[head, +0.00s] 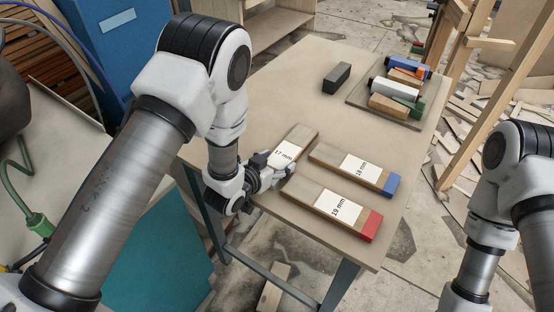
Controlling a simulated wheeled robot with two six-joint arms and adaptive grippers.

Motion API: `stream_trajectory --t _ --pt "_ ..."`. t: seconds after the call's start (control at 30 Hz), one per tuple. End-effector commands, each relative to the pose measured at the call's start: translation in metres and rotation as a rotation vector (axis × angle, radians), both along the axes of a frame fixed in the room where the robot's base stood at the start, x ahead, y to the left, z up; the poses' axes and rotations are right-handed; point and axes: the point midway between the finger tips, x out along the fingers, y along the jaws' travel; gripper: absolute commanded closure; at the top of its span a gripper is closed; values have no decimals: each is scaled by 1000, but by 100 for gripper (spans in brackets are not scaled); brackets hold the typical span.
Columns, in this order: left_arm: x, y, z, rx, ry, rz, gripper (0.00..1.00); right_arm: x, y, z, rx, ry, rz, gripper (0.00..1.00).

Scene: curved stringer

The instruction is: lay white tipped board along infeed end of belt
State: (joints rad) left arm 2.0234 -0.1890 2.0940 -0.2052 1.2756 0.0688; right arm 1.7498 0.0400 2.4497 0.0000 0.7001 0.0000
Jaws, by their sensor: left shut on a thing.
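A wooden board labelled 17 mm (298,138) lies on the tan table (268,92), left of two similar boards. My left gripper (280,168) is shut on the near end of this board. The fingers cover that end, so the colour of its tip is hard to make out. The 18 mm board (328,156) has a blue tip and the 19 mm board (312,202) a red one. My right arm comes in at the right edge, and its gripper is out of view. I cannot make out a belt for certain.
A dark grey block (336,78) stands farther back on the table. A tray (358,94) with several blocks and a white roller is at the back right. Wooden posts (490,120) stand beyond the table's right edge. The table's back left is clear.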

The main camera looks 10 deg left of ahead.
Motion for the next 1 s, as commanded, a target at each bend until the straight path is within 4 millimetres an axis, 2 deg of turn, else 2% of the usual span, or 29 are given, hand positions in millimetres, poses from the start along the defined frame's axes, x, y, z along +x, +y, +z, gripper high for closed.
stream_trajectory --t 0.27,0.3,0.7,0.87,1.0 --pt "0 0 -5 0 1 0 73 0 0 -4 0 0 0 60" --pt "0 0 -3 1 2 0 17 0 0 -3 0 0 0 60" --pt "-3 1 1 1 3 0 17 0 0 -1 0 0 0 60" --pt "-30 11 11 1 4 0 17 0 0 -9 0 0 0 60" --pt "-63 23 24 0 5 2 17 0 0 -18 0 0 0 60"
